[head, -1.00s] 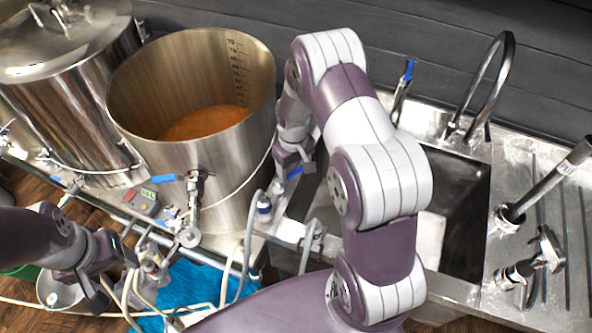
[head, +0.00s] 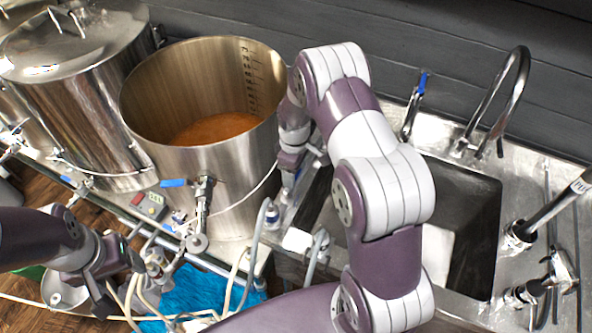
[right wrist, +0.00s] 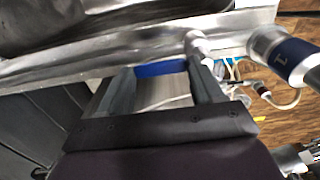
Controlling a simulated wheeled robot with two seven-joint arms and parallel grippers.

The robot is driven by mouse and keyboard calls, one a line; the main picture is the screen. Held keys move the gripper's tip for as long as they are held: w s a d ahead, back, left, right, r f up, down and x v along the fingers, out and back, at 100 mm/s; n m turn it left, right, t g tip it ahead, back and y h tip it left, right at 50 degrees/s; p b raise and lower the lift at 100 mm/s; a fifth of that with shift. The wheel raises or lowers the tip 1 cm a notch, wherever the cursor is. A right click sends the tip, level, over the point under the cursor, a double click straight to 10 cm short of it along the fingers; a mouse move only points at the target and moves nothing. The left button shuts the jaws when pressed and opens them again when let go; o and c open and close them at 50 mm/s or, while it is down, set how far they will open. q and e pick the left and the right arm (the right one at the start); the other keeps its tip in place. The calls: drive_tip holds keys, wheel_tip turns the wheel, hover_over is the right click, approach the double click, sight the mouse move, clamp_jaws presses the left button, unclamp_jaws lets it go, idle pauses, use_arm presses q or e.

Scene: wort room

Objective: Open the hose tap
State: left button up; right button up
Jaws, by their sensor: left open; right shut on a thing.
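My right gripper (head: 289,172) is between the open kettle and the sink, pointing down. In the right wrist view its two fingers (right wrist: 164,82) are shut on a blue lever (right wrist: 160,69), which I take to be the hose tap's handle. The lever lies crosswise between the fingertips, with a metal stem (right wrist: 198,48) beside it. In the head view the gripper and wrist mostly hide this tap. My left gripper (head: 150,266) is open at the lower left, close to pale hoses and fittings; I cannot tell whether it touches them.
The open steel kettle (head: 160,120) holds orange-brown liquid and has a blue-handled valve (head: 173,183). A grey hose with a blue-banded end (head: 271,215) stands near my right gripper. The sink (head: 470,215) with a curved faucet (head: 517,75) is at right. A lidded kettle (head: 80,110) is at left.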

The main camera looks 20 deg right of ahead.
drive_tip(key=shift+s+f, duration=0.2)
drive_tip(key=shift+s, duration=0.05)
drive_tip(key=o, duration=1.5)
drive_tip(key=shift+w, duration=0.1)
drive_tip(key=shift+w+r, duration=0.1)
drive_tip(key=shift+r, duration=0.15)
wheel_tip(320, 180, up, 12)
drive_tip(key=shift+r+b, duration=0.15)
drive_tip(key=shift+b, duration=0.9)
